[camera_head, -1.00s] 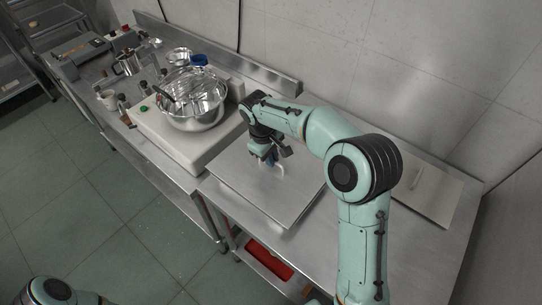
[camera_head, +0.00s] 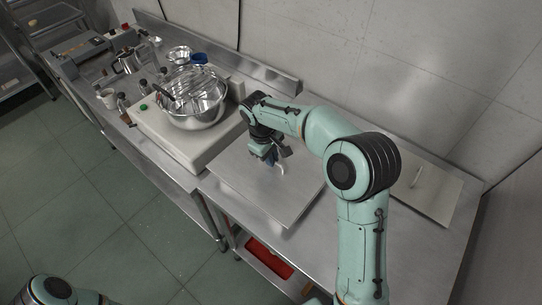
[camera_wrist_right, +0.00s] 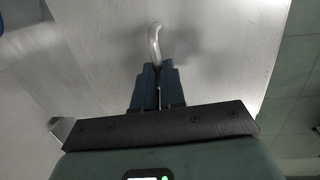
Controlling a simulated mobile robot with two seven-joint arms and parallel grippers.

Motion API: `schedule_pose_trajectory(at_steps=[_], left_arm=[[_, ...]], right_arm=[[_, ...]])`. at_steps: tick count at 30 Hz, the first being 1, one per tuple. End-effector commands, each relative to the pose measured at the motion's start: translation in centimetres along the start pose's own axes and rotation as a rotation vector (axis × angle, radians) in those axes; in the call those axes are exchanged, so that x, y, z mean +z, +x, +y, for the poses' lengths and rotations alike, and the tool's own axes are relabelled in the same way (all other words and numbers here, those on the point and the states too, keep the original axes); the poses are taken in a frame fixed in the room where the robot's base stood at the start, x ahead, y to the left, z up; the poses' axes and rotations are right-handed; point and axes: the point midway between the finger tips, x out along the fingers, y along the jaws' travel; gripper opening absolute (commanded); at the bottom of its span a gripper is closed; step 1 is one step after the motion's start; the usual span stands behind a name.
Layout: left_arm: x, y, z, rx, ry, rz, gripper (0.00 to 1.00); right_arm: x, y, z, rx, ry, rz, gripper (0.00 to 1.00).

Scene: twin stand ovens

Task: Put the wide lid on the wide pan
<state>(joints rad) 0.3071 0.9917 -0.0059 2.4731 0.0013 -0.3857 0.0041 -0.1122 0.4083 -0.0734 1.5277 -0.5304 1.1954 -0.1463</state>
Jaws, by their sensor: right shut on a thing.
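The wide lid (camera_head: 250,191) is a large flat metal sheet with a curved handle, lying near the middle of the counter in the head view. It fills much of the right wrist view (camera_wrist_right: 225,45). My right gripper (camera_head: 272,162) is above it, its blue fingers shut on the lid's handle (camera_wrist_right: 154,36). I cannot tell whether the lid touches what is under it. I cannot make out the wide pan; it may be hidden under the lid or behind my arm. My left gripper is out of view; only part of that arm shows at the bottom left.
A narrower flat lid (camera_head: 438,195) with a handle lies to the right, behind my arm. Left of the wide lid, a metal bowl (camera_head: 190,112) with a whisk stands on a pale scale-like block (camera_head: 165,142). Several small utensils crowd the far left. A wall runs behind.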

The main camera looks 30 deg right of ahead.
Motion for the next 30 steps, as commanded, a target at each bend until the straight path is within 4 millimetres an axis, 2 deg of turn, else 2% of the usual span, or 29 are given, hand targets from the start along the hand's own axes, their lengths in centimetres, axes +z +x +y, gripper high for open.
schedule_pose_trajectory(at_steps=[4,5,6,7,15,19,23,30], left_arm=[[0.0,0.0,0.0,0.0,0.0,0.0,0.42],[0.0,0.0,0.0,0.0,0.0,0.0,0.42],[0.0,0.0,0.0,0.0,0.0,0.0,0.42],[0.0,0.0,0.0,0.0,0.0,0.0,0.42],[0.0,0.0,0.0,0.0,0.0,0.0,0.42],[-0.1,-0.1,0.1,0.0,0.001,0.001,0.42],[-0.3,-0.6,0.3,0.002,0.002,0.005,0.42],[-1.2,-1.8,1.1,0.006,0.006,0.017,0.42]], right_arm=[[0.0,-0.1,0.0,0.001,0.0,0.001,0.0],[0.0,-0.1,0.0,0.001,0.0,0.001,0.2],[0.0,-0.1,0.0,0.001,0.0,0.001,0.33],[0.0,-0.1,0.0,0.001,0.0,0.001,0.4],[0.0,0.0,0.0,0.0,0.0,-0.001,0.4],[-0.1,-0.8,0.0,0.0,0.0,0.001,0.4],[-0.1,-3.1,0.0,0.001,0.0,0.006,0.4],[-0.2,-8.8,0.1,0.002,0.0,0.008,0.4]])
